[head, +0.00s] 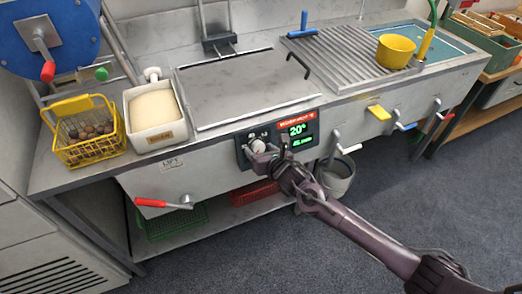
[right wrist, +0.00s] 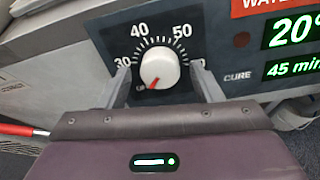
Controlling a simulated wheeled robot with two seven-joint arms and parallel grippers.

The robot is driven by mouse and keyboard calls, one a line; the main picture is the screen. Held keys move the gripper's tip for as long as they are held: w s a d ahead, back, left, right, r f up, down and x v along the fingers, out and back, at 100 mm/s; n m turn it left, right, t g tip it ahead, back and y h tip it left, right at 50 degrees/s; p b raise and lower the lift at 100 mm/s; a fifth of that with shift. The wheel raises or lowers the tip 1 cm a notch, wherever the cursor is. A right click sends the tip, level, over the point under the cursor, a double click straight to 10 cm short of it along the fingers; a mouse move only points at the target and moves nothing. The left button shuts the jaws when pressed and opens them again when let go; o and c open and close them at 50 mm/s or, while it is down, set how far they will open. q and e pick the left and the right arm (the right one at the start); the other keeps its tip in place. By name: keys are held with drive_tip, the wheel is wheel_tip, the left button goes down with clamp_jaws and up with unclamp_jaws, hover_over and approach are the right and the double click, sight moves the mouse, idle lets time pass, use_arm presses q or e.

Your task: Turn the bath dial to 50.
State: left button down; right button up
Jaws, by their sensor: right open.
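The bath dial (right wrist: 160,68) is a white round knob on a dark plate, with a scale marked 30, 40, 50 and a partly hidden 60. Its red pointer mark sits at the lower left, below the 30. The dial also shows small in the head view (head: 257,146). My right gripper (right wrist: 160,82) is open, with one finger on each side of the dial; I cannot tell whether either touches it. In the head view the right gripper (head: 266,157) is at the dial plate. The display (head: 299,130) reads 20° in green. My left gripper is not in view.
A yellow basket of chestnuts (head: 87,144) and a white bin (head: 153,118) stand on the left. A red lever (head: 163,204) sticks out from the bath front, left of the dial. Several coloured levers are at the right. A grey bucket (head: 337,178) stands below the display.

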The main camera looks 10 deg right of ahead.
drive_tip(key=shift+w, duration=0.1)
drive_tip(key=c, duration=1)
